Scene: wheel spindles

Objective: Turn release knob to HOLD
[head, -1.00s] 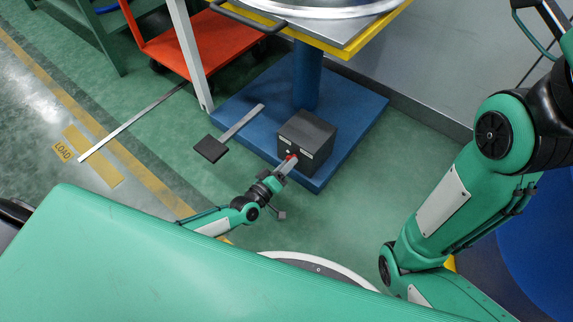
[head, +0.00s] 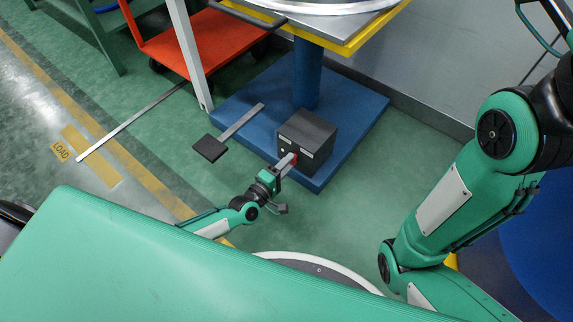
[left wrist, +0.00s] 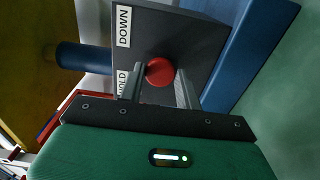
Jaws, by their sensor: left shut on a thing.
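The release knob is a red round knob (left wrist: 159,71) on the face of a dark box (head: 308,132). The box stands on a blue base plate. My left gripper (head: 288,161) reaches the box's front face and is shut on the knob. In the left wrist view its two fingers (left wrist: 160,86) stand on either side of the knob. A white label reading DOWN (left wrist: 124,26) shows beside the knob. A second label (left wrist: 122,80), ending in OLD, is partly hidden by a finger. My right gripper is out of view; only its arm shows.
A black pedal (head: 210,148) on a metal bar lies left of the box. The blue base plate (head: 352,112) carries a post under a yellow-edged table (head: 350,45). A red cart (head: 170,48) stands at the back left. Green floor around the left wrist is clear.

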